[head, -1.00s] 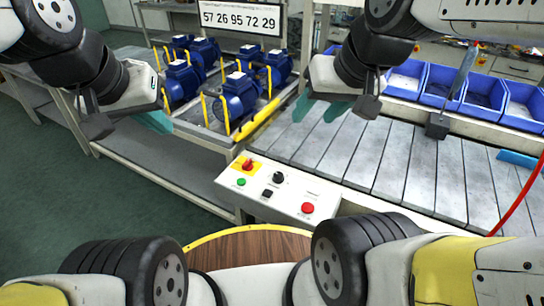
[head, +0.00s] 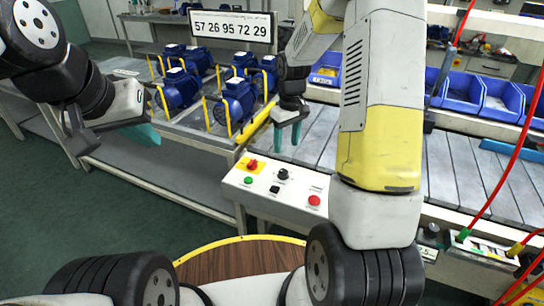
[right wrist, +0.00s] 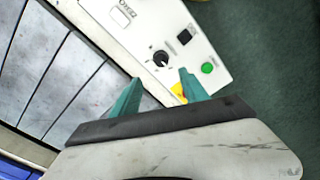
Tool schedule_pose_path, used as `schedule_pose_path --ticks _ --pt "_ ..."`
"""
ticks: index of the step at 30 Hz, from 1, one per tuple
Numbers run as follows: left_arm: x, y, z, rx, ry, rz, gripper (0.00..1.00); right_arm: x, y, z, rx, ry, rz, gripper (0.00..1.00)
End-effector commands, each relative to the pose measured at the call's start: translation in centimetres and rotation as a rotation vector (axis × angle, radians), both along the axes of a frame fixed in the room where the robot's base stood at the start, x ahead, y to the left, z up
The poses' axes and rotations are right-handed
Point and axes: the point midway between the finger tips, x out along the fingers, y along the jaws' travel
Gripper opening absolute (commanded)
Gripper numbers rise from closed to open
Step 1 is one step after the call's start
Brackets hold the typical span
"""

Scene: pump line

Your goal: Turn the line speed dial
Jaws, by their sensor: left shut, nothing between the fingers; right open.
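The dial (head: 283,174) is a small black knob on the sloped white control panel (head: 296,190). In the right wrist view the dial (right wrist: 161,58) has a pale pointer mark and printed marks around it. My right gripper (head: 286,142) is open, teal fingers pointing down, above and behind the panel in the head view. In the right wrist view its fingertips (right wrist: 158,90) are spread, with the dial just beyond the gap and apart from both. My left gripper (head: 142,134) is shut and empty, left of the pump rack.
The panel also carries a red switch on yellow (head: 252,164), a green button (head: 248,181), a black switch (head: 274,190) and a red button (head: 314,201). Blue pumps (head: 232,104) with yellow posts stand behind. A slatted conveyor (head: 462,185) and blue bins (head: 500,102) lie right.

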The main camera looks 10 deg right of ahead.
Motion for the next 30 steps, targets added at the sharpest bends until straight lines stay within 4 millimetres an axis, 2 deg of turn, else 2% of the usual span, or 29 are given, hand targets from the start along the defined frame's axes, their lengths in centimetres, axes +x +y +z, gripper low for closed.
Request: schedule_pose_path --ticks 1,3,11,21,30 --pt "0.0 0.0 0.0 0.000 0.000 0.000 0.00 0.4 -0.1 -1.6 -0.002 0.020 0.012 0.52" --pt "0.0 0.0 0.0 0.000 0.000 0.000 0.00 0.8 -0.1 -2.8 -0.004 0.034 0.026 0.52" --pt "0.0 0.0 0.0 0.000 0.000 0.000 0.00 0.9 0.0 -5.6 -0.004 0.048 0.039 0.52" --pt "0.0 0.0 0.0 0.000 0.000 0.000 0.00 0.9 0.1 -10.6 -0.005 0.045 0.038 0.52" --pt "0.0 0.0 0.0 0.000 0.000 0.000 0.00 0.9 0.1 -11.6 -0.005 0.043 0.037 0.52"
